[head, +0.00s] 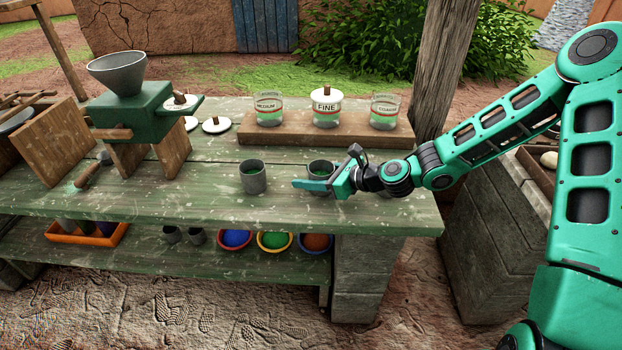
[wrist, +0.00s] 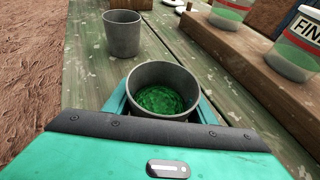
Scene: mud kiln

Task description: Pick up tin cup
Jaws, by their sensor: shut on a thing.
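A grey tin cup (wrist: 162,72) with green grains inside stands upright between the fingers of my gripper (wrist: 160,104) in the wrist view. The fingers are shut on its sides. In the head view this cup (head: 320,165) is partly hidden by my gripper (head: 312,186), which reaches in from the right. The cup is at or close to the green tabletop; I cannot tell if it touches. A second grey tin cup (head: 253,178) stands upright to the left, apart from my gripper; it also shows in the wrist view (wrist: 122,36), and its inside looks empty.
The worn green table (head: 190,205) has a wooden riser (head: 350,136) behind the cups, bearing jars marked MEDIUM (head: 268,110), FINE (head: 326,108) and COARSE (head: 385,112). A green grinder (head: 135,110) stands at left. The table front between grinder and cups is mostly clear.

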